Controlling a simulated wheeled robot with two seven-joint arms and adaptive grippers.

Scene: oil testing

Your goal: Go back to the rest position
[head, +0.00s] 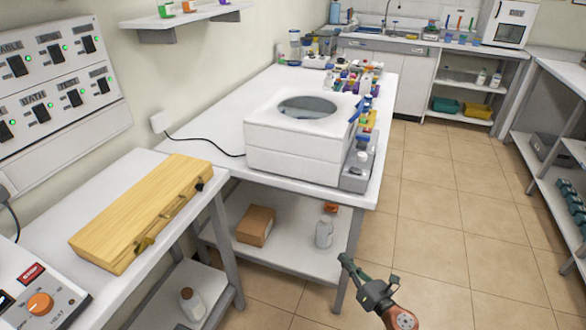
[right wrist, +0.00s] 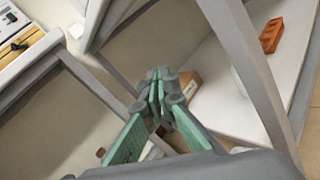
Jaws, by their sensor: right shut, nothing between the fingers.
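My right gripper (head: 346,262) shows at the bottom of the head view, in front of the white table's front leg and over the tiled floor. Its green-padded fingers are together and empty in the right wrist view (right wrist: 158,95). In the right wrist view the fingers point toward the space under the tables, with table legs on both sides. My left gripper is not in the head view.
A white table (head: 215,130) holds a white machine (head: 300,140) with a round lid. A wooden case (head: 140,213) lies on the nearer left table. The lower shelf (head: 290,258) holds a cardboard box (head: 255,225) and a bottle (head: 324,234). Tiled floor (head: 450,220) is clear at right.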

